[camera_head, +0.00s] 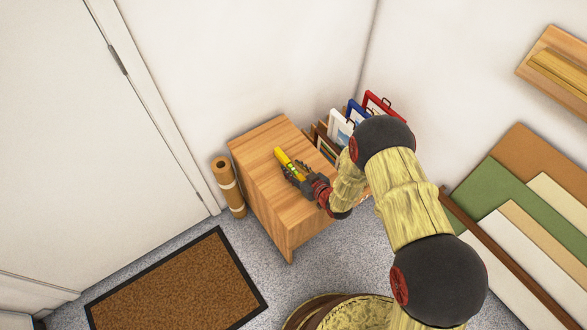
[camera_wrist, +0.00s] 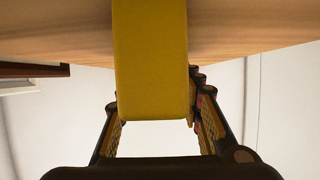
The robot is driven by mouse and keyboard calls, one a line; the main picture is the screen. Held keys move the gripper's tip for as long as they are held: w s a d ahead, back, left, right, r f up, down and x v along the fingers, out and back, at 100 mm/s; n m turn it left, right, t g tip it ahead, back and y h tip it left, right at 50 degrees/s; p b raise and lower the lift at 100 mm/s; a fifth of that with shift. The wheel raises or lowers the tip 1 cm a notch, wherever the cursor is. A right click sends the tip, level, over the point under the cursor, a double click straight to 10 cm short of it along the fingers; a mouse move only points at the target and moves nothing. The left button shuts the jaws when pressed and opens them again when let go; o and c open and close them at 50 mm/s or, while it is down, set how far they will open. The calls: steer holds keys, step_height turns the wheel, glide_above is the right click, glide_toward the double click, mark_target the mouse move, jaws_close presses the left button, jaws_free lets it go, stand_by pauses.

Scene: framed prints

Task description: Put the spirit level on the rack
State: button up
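The yellow spirit level (camera_head: 284,157) with a green vial shows at the top of the wooden cabinet (camera_head: 262,138) in the head view. My gripper (camera_head: 298,174) is at its near end. In the wrist view the level (camera_wrist: 150,60) is a broad yellow bar between the two fingers of my gripper (camera_wrist: 155,105), which lie close along its sides and look shut on it. I cannot tell whether the level touches the cabinet top. Framed prints (camera_head: 341,126) stand upright in a row at the cabinet's right side, partly hidden by my arm. I cannot tell for certain which fixture is the rack.
A wooden wall shelf (camera_head: 558,66) holding yellowish wood strips is at the upper right. Coloured boards (camera_head: 525,195) lean on the right wall. A brown roll (camera_head: 228,186) stands left of the cabinet. A brown doormat (camera_head: 178,290) lies on the grey floor.

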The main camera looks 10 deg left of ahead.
steer(key=shift+r, duration=0.15)
steer(key=p+v, duration=0.4)
steer(key=v, duration=0.8)
steer(key=w+d+r+m+t+h, duration=0.1)
steer(key=w+d+r+h, duration=0.1)
steer(key=w+d+r, duration=0.3)
steer(key=w+d+r+h, duration=0.2)
steer(key=w+r, duration=0.3)
steer(key=r, duration=0.2)
steer(key=d+r+m+h, duration=0.3)
steer(key=d+r+h, duration=0.1)
steer(key=d+r, duration=0.75)
steer(key=s+d+r+m+g+h, duration=0.1)
steer(key=s+d+r+m, duration=0.15)
steer(key=s+r, duration=0.5)
steer(key=s+d+r+m+g+h, duration=0.1)
steer(key=s+d+r, duration=0.3)
steer(key=s+r, duration=0.35)
steer(key=s+r+m+g, duration=0.1)
steer(key=s+r, duration=0.1)
steer(key=s, duration=0.6)
steer(key=s+d+r+m+g, duration=0.1)
steer(key=s+r, duration=0.1)
steer(key=s, duration=0.6)
steer(key=shift+s, duration=0.25)
